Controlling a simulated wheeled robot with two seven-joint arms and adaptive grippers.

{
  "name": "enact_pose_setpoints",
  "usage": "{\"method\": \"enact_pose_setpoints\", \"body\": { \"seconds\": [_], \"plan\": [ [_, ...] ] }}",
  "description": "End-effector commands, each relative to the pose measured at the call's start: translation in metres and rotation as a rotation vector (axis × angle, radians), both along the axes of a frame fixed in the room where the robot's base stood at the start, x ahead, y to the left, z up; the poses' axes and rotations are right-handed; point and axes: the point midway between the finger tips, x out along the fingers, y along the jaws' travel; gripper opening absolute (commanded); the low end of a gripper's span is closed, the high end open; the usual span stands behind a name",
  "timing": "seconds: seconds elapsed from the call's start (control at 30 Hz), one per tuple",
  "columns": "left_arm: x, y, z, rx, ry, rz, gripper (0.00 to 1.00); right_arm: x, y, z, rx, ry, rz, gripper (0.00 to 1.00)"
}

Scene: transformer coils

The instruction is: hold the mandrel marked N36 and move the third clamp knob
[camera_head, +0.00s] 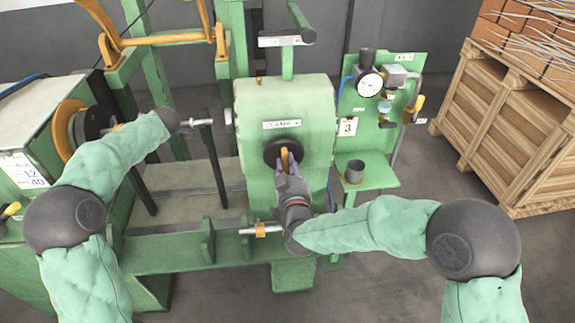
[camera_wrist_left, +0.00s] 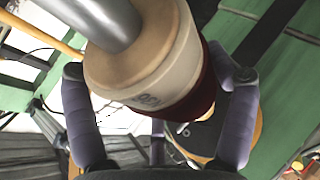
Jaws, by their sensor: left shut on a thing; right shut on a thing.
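In the left wrist view, a cream and tan cylinder with a dark red band (camera_wrist_left: 150,68) sits at the end of a grey shaft (camera_wrist_left: 100,18). It bears small dark writing that I cannot read surely. My left gripper (camera_wrist_left: 158,78) is shut on this mandrel, its grey fingers on either side. My right gripper (camera_head: 288,168) is shut on an orange knob (camera_head: 285,154) at the dark round hub of the green machine housing (camera_head: 290,105).
A green panel (camera_head: 410,68) with a gauge (camera_head: 370,84) and a card reading 3 (camera_head: 347,127) stands right of the housing. A dark cup (camera_head: 355,169) sits on its shelf. A wooden crate (camera_head: 475,125) with bricks stands far right. Dark bars (camera_head: 213,165) stand between the arms.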

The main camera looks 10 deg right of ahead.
Motion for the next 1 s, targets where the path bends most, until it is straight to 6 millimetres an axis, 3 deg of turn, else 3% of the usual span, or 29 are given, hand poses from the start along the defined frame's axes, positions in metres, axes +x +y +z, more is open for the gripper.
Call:
{"method": "enact_pose_setpoints", "body": {
  "seconds": [0.23, 0.27, 0.3, 0.33, 0.73, 0.87, 1.0],
  "plan": [
    [0.000, 0.001, 0.004, 0.001, -0.006, 0.001, 0.26, 0.000, 0.000, -0.001, -0.003, 0.002, 0.001, 0.00],
    [0.000, 0.001, 0.004, 0.001, -0.006, 0.001, 0.26, 0.000, 0.000, -0.001, -0.003, 0.002, 0.001, 0.36],
    [0.000, 0.001, 0.004, 0.001, -0.006, 0.001, 0.26, 0.000, 0.000, -0.001, -0.003, 0.002, 0.001, 0.47],
    [0.000, 0.001, 0.004, 0.001, -0.005, 0.001, 0.26, 0.000, 0.000, -0.001, -0.003, 0.002, 0.001, 0.52],
    [0.000, 0.001, 0.004, 0.001, -0.006, 0.001, 0.26, -0.004, 0.000, 0.000, -0.001, 0.000, 0.001, 0.52],
    [0.000, 0.001, 0.004, 0.001, -0.006, 0.001, 0.26, -0.019, 0.001, 0.000, -0.001, 0.000, 0.002, 0.52],
    [0.000, 0.001, 0.004, 0.001, -0.006, 0.001, 0.26, -0.045, 0.001, 0.001, -0.001, -0.001, 0.003, 0.52]
  ]
}}
